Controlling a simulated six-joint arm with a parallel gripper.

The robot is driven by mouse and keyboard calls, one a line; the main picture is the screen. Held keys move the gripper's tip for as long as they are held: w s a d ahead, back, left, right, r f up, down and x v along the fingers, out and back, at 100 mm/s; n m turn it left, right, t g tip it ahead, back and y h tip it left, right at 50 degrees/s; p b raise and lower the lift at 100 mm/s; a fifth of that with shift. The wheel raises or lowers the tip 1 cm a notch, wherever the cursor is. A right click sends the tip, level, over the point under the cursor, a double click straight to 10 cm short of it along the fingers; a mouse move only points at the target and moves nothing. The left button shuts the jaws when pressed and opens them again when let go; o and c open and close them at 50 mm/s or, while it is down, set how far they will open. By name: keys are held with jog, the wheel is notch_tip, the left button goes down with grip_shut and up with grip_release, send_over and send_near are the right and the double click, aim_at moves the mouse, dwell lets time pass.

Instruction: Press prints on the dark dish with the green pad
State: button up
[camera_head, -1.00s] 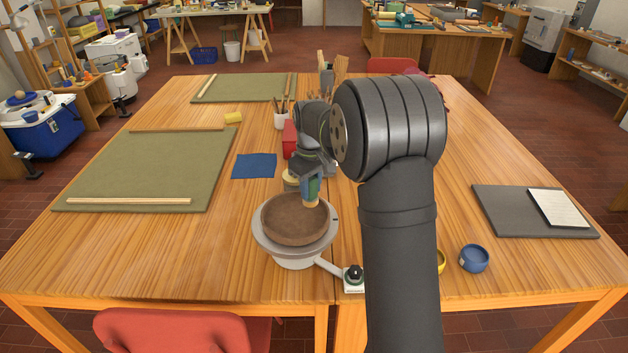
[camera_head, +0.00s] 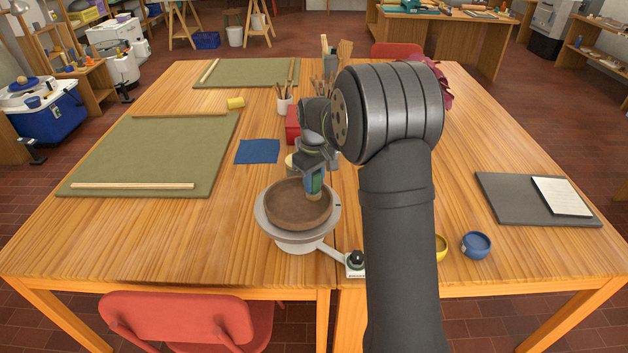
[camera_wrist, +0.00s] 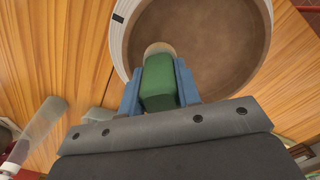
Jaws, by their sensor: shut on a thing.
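The dark dish (camera_head: 296,204) is a round brown bowl sitting on a pale wheel head (camera_head: 268,224); the wrist view shows its plain brown inside (camera_wrist: 208,40). My gripper (camera_head: 313,182) is shut on the green pad (camera_wrist: 158,82), a green block with a tan round end. Its blue fingers sit on both sides of the block. The pad's tan end hangs at the dish's inner right side in the head view. I cannot tell whether it touches the clay.
A lever with a dark knob (camera_head: 355,260) sticks out from the wheel. A yellow bowl (camera_head: 441,247) and blue bowl (camera_head: 476,245) stand to the right. A blue cloth (camera_head: 257,151), brush cup (camera_head: 284,104) and red box (camera_head: 292,125) lie behind. The table's left front is clear.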

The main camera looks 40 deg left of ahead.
jog(key=shift+f, duration=0.6)
dwell(1.4)
jog(key=shift+r, duration=0.1)
jog(key=shift+r, duration=3.45)
